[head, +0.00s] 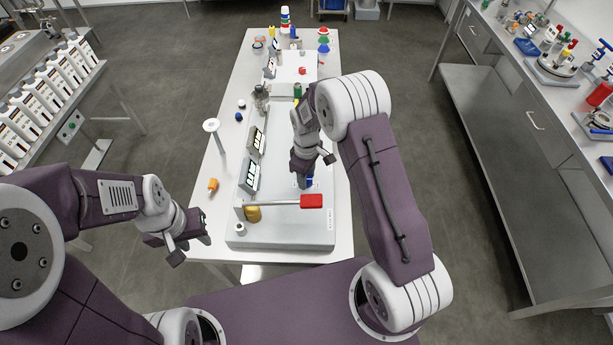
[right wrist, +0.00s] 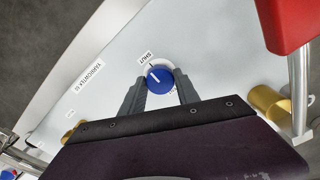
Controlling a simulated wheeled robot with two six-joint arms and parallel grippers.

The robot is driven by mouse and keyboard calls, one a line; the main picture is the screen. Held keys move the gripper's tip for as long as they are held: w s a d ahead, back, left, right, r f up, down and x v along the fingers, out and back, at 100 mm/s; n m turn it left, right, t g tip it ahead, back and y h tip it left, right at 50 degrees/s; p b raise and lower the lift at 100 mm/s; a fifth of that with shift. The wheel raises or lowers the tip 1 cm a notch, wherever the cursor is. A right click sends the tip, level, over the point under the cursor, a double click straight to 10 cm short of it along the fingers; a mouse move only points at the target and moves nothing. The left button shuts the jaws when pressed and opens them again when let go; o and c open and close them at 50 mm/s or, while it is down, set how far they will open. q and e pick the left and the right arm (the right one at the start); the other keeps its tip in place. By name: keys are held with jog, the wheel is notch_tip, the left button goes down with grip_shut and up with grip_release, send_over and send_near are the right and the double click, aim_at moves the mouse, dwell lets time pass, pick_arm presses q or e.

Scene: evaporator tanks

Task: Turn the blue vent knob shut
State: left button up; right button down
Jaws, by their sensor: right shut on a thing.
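The blue vent knob (right wrist: 160,79) sits on the pale tank top in the right wrist view, with a white line on its face pointing up and left. A label reading SHUT (right wrist: 145,57) is just above and left of it; the line points somewhat left of that label. Another label below the knob is mostly hidden. My right gripper (right wrist: 160,92) is shut on the knob, one finger on each side. In the head view the knob (head: 309,181) is partly hidden under my right gripper (head: 304,180).
A red-handled lever (head: 312,201) lies across the near tank (head: 285,232), close to my right gripper. A brass fitting (head: 253,214) is by its left end. Small display panels (head: 249,177) stand along the left. An orange item (head: 213,185) lies on the table.

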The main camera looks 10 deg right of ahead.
dwell(0.4)
jog(key=c, duration=0.9)
grip_release()
notch_tip(320, 180, up, 9)
jog(key=b, duration=0.1)
